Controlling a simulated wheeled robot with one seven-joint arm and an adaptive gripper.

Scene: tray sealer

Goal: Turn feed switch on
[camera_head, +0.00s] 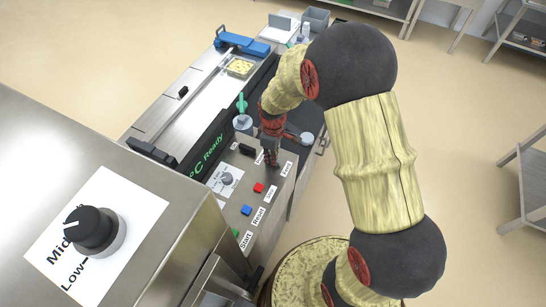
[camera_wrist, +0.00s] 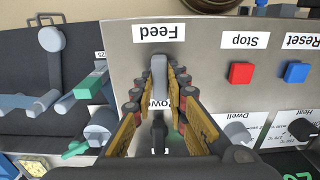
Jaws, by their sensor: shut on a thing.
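The feed switch is a grey lever (camera_wrist: 158,72) just beside the white "Feed" label (camera_wrist: 158,32), which reads upside down in the wrist view. My gripper (camera_wrist: 158,88) has its fingers on both sides of this lever and is shut on it. In the head view my gripper (camera_head: 272,157) points down at the far right part of the control panel (camera_head: 236,200), and the "Feed" label (camera_head: 287,169) shows beside it. There the fingers hide the lever. Whether the switch is on or off I cannot tell.
A red Stop button (camera_wrist: 241,73) and a blue Reset button (camera_wrist: 296,73) sit beside the feed switch. A black switch (camera_wrist: 159,136) lies between my fingers by a partly hidden label. A large black knob (camera_head: 91,229) is on the steel housing at the left.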

